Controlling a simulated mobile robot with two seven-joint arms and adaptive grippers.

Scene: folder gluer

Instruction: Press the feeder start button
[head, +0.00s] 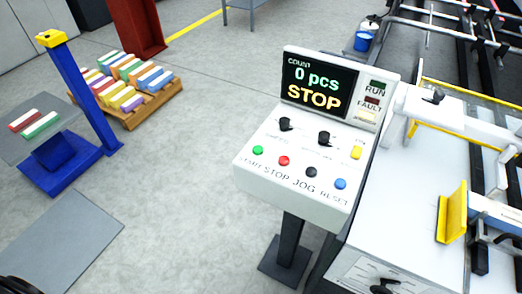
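The control panel (250,170) is a white sloped console on a dark post, in the middle of the head view. Its green button (258,150), labelled START, is at the left end of the lower row. The red STOP button (284,160), black JOG button (311,172) and blue RESET button (340,183) follow to the right. The display (318,86) reads COUNT, 0 pcs and STOP. Neither gripper can be made out in the view, and nothing covers the buttons.
Two black knobs and a yellow button (357,152) sit above the button row. The white machine (410,205) with rails stands at right. A pallet of coloured stacks (130,118) and a blue stand (88,100) are at left. Floor before the panel's left side is clear.

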